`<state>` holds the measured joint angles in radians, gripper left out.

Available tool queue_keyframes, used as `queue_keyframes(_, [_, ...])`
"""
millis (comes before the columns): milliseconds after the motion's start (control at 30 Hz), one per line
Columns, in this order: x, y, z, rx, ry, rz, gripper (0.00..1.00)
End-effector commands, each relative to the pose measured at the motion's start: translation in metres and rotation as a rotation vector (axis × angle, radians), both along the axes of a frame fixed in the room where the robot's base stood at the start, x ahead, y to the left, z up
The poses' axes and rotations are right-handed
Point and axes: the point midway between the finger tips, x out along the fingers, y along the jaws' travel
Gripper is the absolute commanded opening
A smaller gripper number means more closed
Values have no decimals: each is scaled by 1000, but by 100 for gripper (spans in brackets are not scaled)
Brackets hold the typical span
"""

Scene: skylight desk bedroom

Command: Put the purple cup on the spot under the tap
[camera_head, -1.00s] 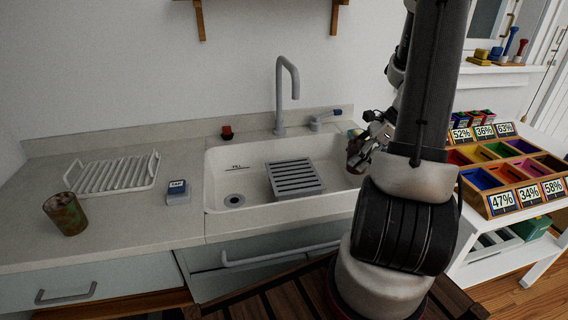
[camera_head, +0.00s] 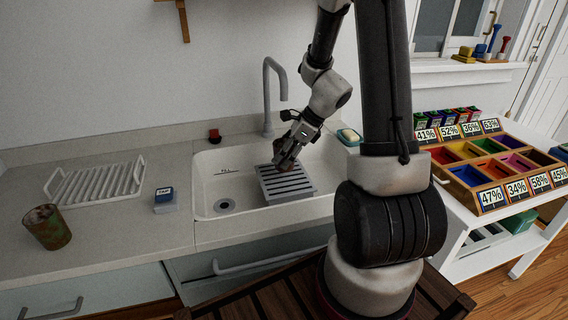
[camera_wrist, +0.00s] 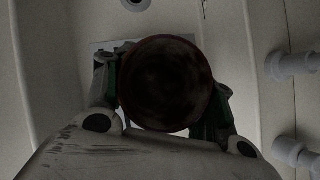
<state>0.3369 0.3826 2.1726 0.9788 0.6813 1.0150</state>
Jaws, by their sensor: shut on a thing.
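My gripper (camera_head: 286,158) is shut on a dark cup (camera_wrist: 166,84) and holds it over the sink. In the wrist view the cup's round mouth faces the camera, with a finger on each side; its colour looks dark reddish-brown, and purple is hard to make out. The grey tap (camera_head: 267,95) rises behind the sink, its spout curving down behind my gripper. A grey slatted rack (camera_head: 290,190) sits in the sink below my gripper. I cannot tell whether the cup touches the rack. My gripper hides most of the cup in the head view.
The white sink (camera_head: 205,190) has a drain at left. On the counter are a brown-green cup (camera_head: 47,227), a white dish rack (camera_head: 75,186), a blue-topped box (camera_head: 164,198), a small red item (camera_head: 214,136) and a soap dish (camera_head: 348,137). A colour-bin organiser (camera_head: 490,205) stands at right.

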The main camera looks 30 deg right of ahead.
Motion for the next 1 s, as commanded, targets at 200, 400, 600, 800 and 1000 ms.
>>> queue_keyframes(200, [0,0,-29,2,4,-2,30])
queue_keyframes(400, [0,0,-35,1,1,0,30])
queue_keyframes(600, [0,0,-37,1,2,-1,30])
queue_keyframes(800, [0,0,-37,1,1,0,76])
queue_keyframes(1000, [0,0,-37,1,1,0,76])
